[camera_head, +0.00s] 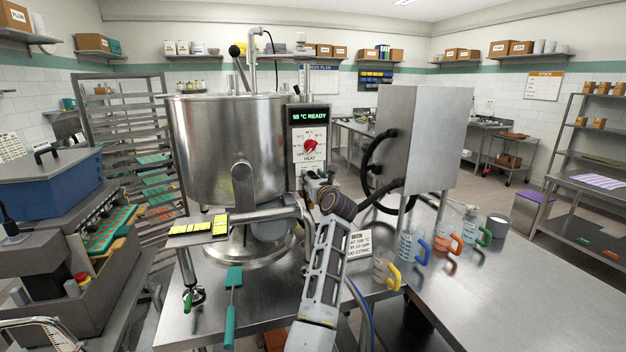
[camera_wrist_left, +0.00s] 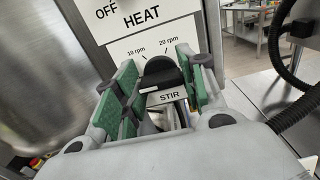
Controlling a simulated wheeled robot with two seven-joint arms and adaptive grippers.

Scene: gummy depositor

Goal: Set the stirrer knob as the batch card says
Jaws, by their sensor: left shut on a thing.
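The black stirrer knob (camera_wrist_left: 160,72) shows in the left wrist view above the word STIR, with marks 10 rpm and 20 rpm over it. My left gripper (camera_wrist_left: 158,85) has its green-padded fingers on both sides of the knob and is shut on it. I cannot tell which mark the knob points to. In the head view my left gripper (camera_head: 314,182) is at the lower part of the control panel (camera_head: 309,118) and hides the knob. The batch card (camera_head: 359,243) stands on the table; its small print is only partly legible. My right gripper is not in view.
The panel display (camera_head: 310,115) reads 55 °C READY, above a red heat knob (camera_head: 310,146). A steel kettle (camera_head: 225,150) stands left of the panel, a steel box (camera_head: 440,140) with black hoses to the right. Several handled jugs (camera_head: 412,246) line the table.

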